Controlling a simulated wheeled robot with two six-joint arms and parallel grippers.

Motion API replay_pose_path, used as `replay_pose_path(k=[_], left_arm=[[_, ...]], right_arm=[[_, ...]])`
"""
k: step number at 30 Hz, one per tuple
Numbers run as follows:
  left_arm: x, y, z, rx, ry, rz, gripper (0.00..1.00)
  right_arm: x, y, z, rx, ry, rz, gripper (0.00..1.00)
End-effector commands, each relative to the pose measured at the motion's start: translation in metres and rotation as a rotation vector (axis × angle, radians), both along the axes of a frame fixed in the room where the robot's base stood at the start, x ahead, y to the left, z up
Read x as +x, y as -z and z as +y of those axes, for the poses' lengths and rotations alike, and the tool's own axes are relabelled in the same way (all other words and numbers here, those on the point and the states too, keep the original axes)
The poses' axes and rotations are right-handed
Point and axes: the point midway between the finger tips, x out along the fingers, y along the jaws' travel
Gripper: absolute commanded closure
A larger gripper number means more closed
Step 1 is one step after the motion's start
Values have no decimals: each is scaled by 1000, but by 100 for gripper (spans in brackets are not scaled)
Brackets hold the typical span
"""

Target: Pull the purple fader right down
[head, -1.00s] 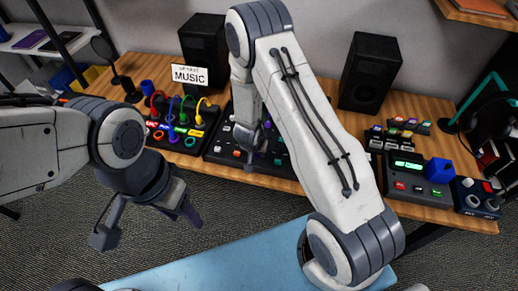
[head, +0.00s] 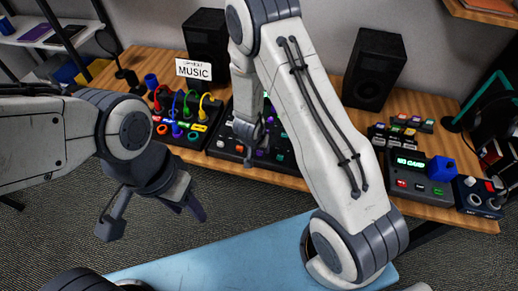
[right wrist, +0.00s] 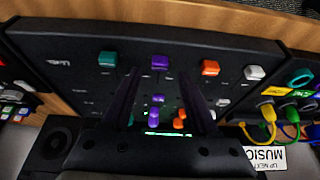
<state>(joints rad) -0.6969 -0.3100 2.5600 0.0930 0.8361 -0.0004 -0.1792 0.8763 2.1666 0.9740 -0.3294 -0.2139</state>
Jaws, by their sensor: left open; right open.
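The black mixer panel (right wrist: 90,40) fills the right wrist view, with a row of teal, purple, orange and white fader caps near its edge. The purple fader (right wrist: 161,62) is between and just beyond the tips of my right gripper (right wrist: 158,76), which is open. A smaller purple knob (right wrist: 157,101) and orange knobs show further back between the fingers. In the head view my right gripper (head: 248,142) is over the mixer, and my arm hides part of it. My left gripper (head: 152,212) is open and empty, in front of the table.
A cable board (head: 180,130) with coloured cables is left of the mixer. A MUSIC sign (head: 194,70) and two speakers stand behind. A device with a green display (head: 410,162) and a blue knob is on the right. The wooden table (head: 290,183) has a narrow bare front strip.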

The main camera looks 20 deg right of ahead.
Motion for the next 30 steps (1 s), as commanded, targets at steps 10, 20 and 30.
replay_pose_path(k=[10,20,30], left_arm=[[0,-23,0,0,0,0,50],[0,-24,0,0,0,0,50],[0,-24,0,0,0,0,50]], right_arm=[[-20,-61,14,0,-2,-1,40],[-24,-68,16,0,-1,0,40],[-23,-68,16,0,-1,0,40]])
